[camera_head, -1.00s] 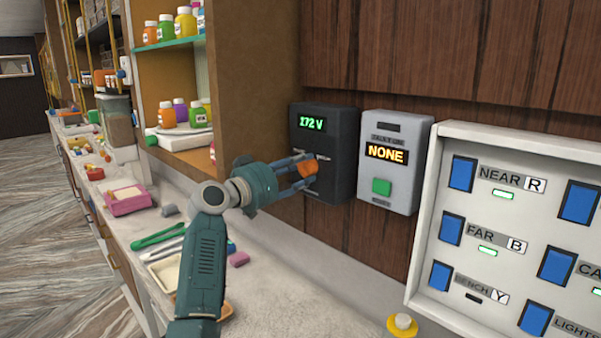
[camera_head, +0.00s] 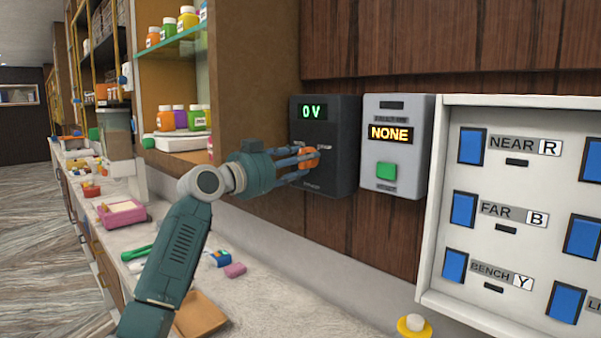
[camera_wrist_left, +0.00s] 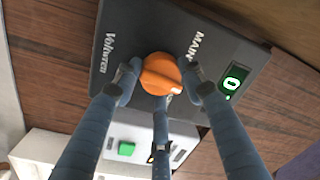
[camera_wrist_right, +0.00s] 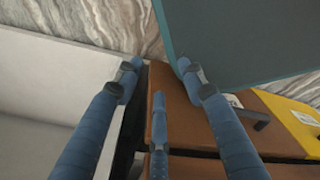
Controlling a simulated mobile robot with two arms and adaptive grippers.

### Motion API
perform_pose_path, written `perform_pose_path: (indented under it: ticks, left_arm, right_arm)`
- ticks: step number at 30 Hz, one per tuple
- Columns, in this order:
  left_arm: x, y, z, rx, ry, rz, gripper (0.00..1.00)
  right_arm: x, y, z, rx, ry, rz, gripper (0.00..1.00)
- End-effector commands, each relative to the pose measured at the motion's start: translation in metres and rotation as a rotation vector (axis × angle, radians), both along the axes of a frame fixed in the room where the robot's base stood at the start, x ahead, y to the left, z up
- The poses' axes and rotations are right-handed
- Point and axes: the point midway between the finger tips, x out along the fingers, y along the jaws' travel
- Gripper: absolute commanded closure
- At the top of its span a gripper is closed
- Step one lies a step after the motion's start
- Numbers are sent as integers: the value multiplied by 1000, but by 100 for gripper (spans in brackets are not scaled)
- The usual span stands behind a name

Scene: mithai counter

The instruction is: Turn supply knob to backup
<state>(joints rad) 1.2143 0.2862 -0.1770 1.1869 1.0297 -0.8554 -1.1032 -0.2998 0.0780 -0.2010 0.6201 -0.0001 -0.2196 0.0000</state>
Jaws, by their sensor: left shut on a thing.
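The orange supply knob (camera_head: 308,157) sits on a dark box (camera_head: 338,178) on the wood wall. The box's green display (camera_head: 312,112) reads 0 V. My left gripper (camera_head: 306,160) is shut on the knob. In the left wrist view the knob (camera_wrist_left: 160,74) lies between the fingers, with a "MAIN" label and other lettering on the box face around it. Part of the knob's dial is hidden by the fingers. My right gripper (camera_wrist_right: 157,80) shows in its own wrist view with its fingers spread and nothing between them.
Beside the box, a grey unit (camera_head: 404,180) shows NONE and has a green button (camera_head: 386,170). Right of it is a white switch panel (camera_head: 451,190) with blue switches. A yellow-based button (camera_head: 414,326) is below. Trays and small items lie on the counter (camera_head: 262,300).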

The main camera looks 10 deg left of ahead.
Motion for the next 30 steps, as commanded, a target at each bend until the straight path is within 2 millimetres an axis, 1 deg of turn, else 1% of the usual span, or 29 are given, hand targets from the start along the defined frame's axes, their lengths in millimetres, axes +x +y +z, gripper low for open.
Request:
perform_pose_path:
  ticks: [1,3,15,21,30]
  left_arm:
    - [0,2,-2,37,-26,2,86]
    - [0,1,-1,92,-63,2,86]
    - [0,1,-1,388,-258,1,86]
    - [0,1,0,496,-331,0,86]
    - [0,0,-1,584,-387,-2,86]
  right_arm:
    - [0,0,-6,0,0,0,60]
    - [0,0,-9,0,0,0,60]
    - [0,0,-20,0,0,0,60]
    - [0,-1,-22,-1,0,-1,60]
    - [0,-2,-24,-2,1,-1,60]
